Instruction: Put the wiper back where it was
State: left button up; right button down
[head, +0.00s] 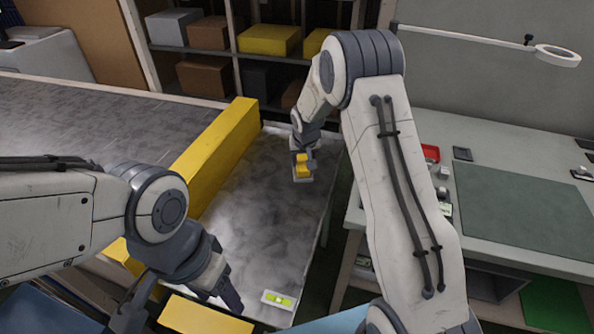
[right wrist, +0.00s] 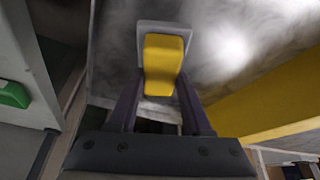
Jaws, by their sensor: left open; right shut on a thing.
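The wiper (head: 302,174) has a yellow handle on a pale grey base. My right gripper (head: 303,156) is shut on its yellow handle and holds it over the far part of the grey metal surface (head: 262,215). In the right wrist view the wiper (right wrist: 163,62) sits between the two fingertips (right wrist: 160,85), its grey base beyond the handle. I cannot tell whether the base touches the metal. My left gripper (head: 182,303) is open and empty at the lower left, above the near end of the surface.
A yellow barrier (head: 215,150) runs along the metal surface's left side. A white block with a green-yellow window (head: 278,300) lies at the near end. Shelves with boxes (head: 270,40) stand behind.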

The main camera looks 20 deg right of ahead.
aim_at(297, 171)
jog(key=shift+w+a+f, duration=0.5)
jog(key=shift+w+a, duration=0.15)
jog(key=shift+f, duration=0.25)
notch_tip(297, 171, down, 4)
jog(key=shift+r, duration=0.15)
jog(key=shift+f, duration=0.2)
jog(key=shift+c, duration=1.7)
grip_release()
jog(key=shift+r, duration=0.1)
